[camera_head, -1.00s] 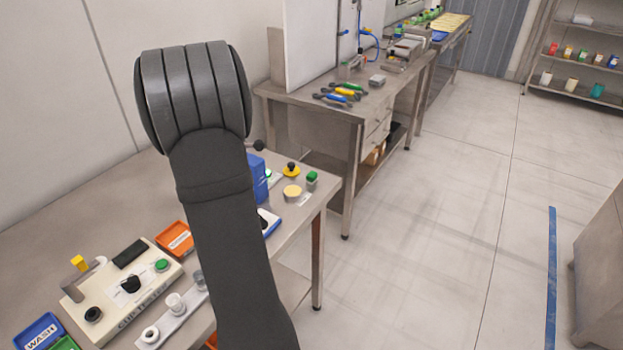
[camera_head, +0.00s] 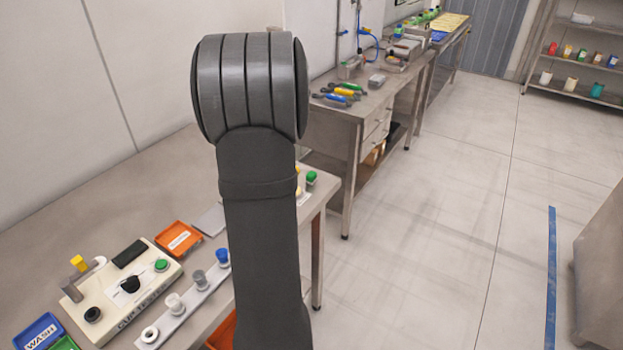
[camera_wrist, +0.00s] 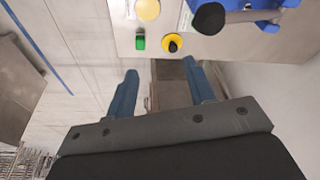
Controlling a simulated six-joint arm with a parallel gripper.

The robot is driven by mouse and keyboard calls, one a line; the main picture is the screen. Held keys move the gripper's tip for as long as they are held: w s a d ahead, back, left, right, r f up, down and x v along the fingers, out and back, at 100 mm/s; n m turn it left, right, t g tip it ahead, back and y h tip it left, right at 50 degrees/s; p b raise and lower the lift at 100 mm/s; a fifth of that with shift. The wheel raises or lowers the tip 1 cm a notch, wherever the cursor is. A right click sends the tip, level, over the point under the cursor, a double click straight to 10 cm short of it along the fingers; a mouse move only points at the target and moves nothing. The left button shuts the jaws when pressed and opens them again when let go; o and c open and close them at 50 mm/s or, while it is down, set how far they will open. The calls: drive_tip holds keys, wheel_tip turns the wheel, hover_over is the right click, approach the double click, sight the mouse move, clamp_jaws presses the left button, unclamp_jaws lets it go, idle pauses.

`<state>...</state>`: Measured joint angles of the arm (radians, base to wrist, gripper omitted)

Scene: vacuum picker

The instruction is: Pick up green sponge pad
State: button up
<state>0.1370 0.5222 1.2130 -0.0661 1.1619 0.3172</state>
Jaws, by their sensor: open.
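The small green pad (camera_wrist: 140,42) lies near the table edge in the wrist view, beside a yellow disc with a black knob (camera_wrist: 172,43). The green pad also shows in the head view (camera_head: 312,177), just right of my arm. My gripper (camera_wrist: 160,67) is open and empty in the wrist view. Its two blue fingers are spread, and the green pad lies beyond the fingertips, towards the left finger's side. In the head view my arm hides the gripper.
A round cream pad (camera_wrist: 148,9) and a blue tool with a black end (camera_wrist: 208,18) lie near the green pad. An orange tray (camera_head: 179,238), a cup tester (camera_head: 124,290) and a strip of cups (camera_head: 186,304) stand on the near table.

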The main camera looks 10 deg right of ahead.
drive_tip(key=d+f+m+h, duration=0.2)
drive_tip(key=d+f+m, duration=0.1)
drive_tip(key=d+f, duration=0.1)
drive_tip(key=m, duration=0.1)
hover_over(311, 175)
drive_tip(key=s+a, duration=0.2)
drive_tip(key=shift+t, duration=0.3)
drive_tip(key=f, duration=1.1)
drive_tip(key=shift+w+d+f, duration=0.2)
drive_tip(key=shift+d+f, duration=0.05)
drive_tip(key=shift+f, duration=0.05)
drive_tip(key=shift+x, duration=3)
drive_tip(key=shift+w+a, duration=0.1)
drive_tip(key=c, duration=1)
